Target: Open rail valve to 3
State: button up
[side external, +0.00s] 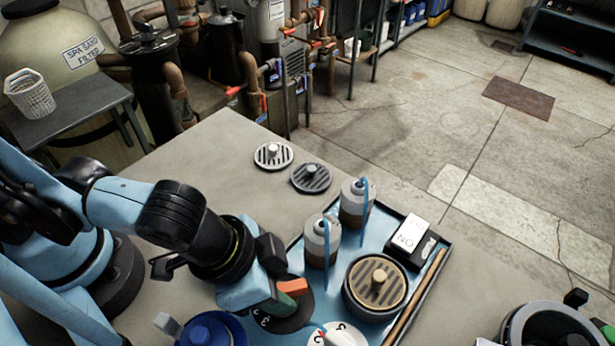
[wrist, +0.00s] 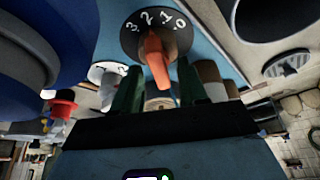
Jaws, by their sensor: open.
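The rail valve is a black dial (side external: 288,318) with white numbers and an orange handle (side external: 292,287), on the blue tray. In the wrist view the dial (wrist: 132,40) shows 3, 2, 1 and 0 from left to right, and the orange handle (wrist: 156,66) stands out towards me. The exact number it points at is hard to tell. My gripper (side external: 284,293) is low over the dial, open, with the handle at its fingertips. In the wrist view, my gripper's green fingers (wrist: 159,84) stand on either side of the handle. Contact cannot be told.
A white dial (side external: 345,334) sits close by on the tray. Two grey bottle-like posts (side external: 320,242) stand behind, with a round slatted lid (side external: 375,298) and an ON block (side external: 410,234) to the right. A blue round object (side external: 210,330) is near my wrist.

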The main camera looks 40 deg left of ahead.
jog(key=m+g+h, duration=0.1)
jog(key=m, duration=0.4)
jog(key=shift+w+a, duration=0.1)
jog(key=shift+w, duration=0.05)
jog(key=m+g, duration=0.1)
jog(key=m, duration=0.1)
jog(key=m+g+h, duration=0.1)
jog(key=m, duration=0.2)
jog(key=shift+w+m+g, duration=0.15)
jog(key=shift+m+g, duration=0.15)
jog(key=shift+v, duration=0.75)
jog(key=v, duration=1)
jog(key=w+a+n+t+y, duration=0.2)
jog(key=w+a+n, duration=0.3)
jog(key=a+n, duration=0.3)
jog(key=w+a+n+t+y, duration=0.2)
jog(key=w+a+n+t, duration=0.3)
jog(key=a+n, duration=0.4)
jog(key=shift+w+a+f+n, duration=0.35)
jog(key=shift+w+a, duration=0.45)
jog(key=shift+a, duration=0.7)
